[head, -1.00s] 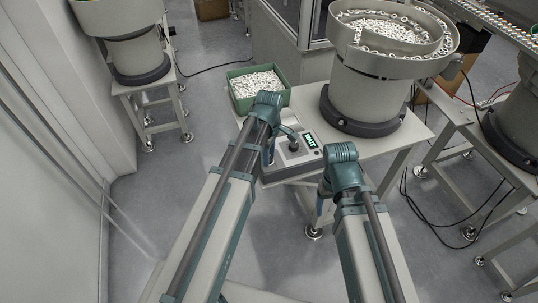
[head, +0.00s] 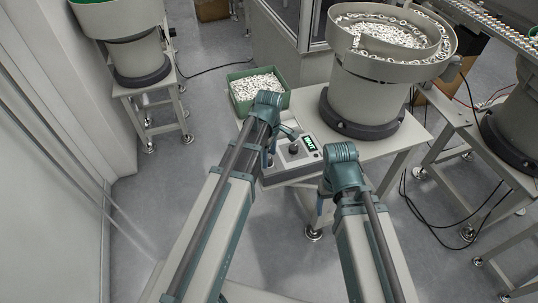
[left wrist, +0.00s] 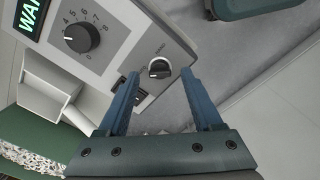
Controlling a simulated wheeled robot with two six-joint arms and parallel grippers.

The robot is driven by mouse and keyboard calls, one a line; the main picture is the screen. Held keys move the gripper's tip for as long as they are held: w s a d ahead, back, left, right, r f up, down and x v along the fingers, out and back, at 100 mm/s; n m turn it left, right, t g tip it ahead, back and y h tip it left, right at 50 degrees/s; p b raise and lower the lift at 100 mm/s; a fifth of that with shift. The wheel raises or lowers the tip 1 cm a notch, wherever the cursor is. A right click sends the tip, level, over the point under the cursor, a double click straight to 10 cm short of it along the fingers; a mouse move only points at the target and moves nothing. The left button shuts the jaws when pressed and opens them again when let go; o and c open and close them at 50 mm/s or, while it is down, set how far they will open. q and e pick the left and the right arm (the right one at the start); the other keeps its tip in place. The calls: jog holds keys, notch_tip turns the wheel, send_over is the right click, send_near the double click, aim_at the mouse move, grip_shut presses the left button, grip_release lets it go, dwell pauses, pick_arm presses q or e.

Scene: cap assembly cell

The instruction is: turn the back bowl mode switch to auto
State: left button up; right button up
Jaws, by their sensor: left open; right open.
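In the head view my left gripper (head: 270,156) is at the left of the control box (head: 285,172), and the switch is hidden. My right gripper (head: 321,206) is low in front of the table, open, holding nothing visible.
A larger numbered dial (left wrist: 82,38) and a green-lit display (left wrist: 27,18), cut off at "WAI", share the panel. A green bin of white parts (head: 236,104) and a large bowl feeder (head: 362,95) stand behind the box.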

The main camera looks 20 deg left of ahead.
aim_at(269, 160)
pick_arm(q)
notch_tip(269, 160, up, 12)
jog(key=p, duration=1.1)
jog(key=shift+r, duration=0.15)
jog(key=s+d+m, duration=0.5)
jog(key=s+m, duration=0.2)
jog(key=m, duration=0.3)
jog(key=s+d+m+y, duration=0.1)
jog(key=s+d+m, duration=0.4)
jog(key=s+m, duration=0.2)
jog(key=m, duration=0.2)
jog(key=shift+s+d+m, duration=0.15)
jog(key=shift+d+m, duration=0.05)
jog(key=shift+m, duration=0.2)
